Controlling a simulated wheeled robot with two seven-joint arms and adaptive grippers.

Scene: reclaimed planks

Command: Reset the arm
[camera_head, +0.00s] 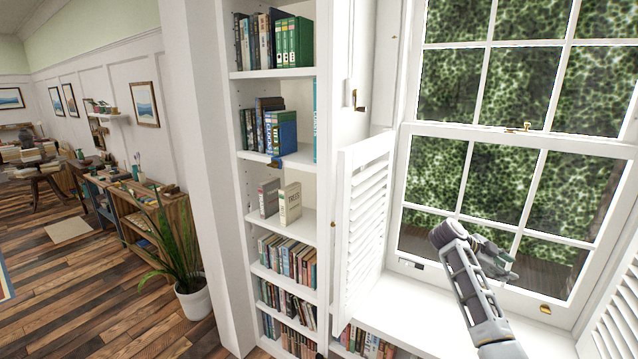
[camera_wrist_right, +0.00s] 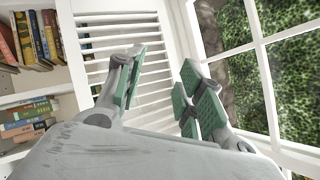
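My right arm (camera_head: 470,285) rises from the bottom right in front of the window, bent at its upper end. My right gripper (camera_head: 510,268) shows small and partly covered by the arm, in front of the lower window panes. In the right wrist view my right gripper (camera_wrist_right: 160,95) has its two green-padded fingers apart, with nothing between them. Behind the fingers lies the white louvered shutter (camera_wrist_right: 128,50); it also shows in the head view (camera_head: 362,225), left of the arm. My left gripper is in neither view.
A white bookshelf (camera_head: 277,75) with books stands left of the shutter. The window (camera_head: 520,130) is behind the right arm, above a white sill (camera_head: 400,310). A potted plant (camera_head: 193,300) stands on the wooden floor, which is largely open at the left.

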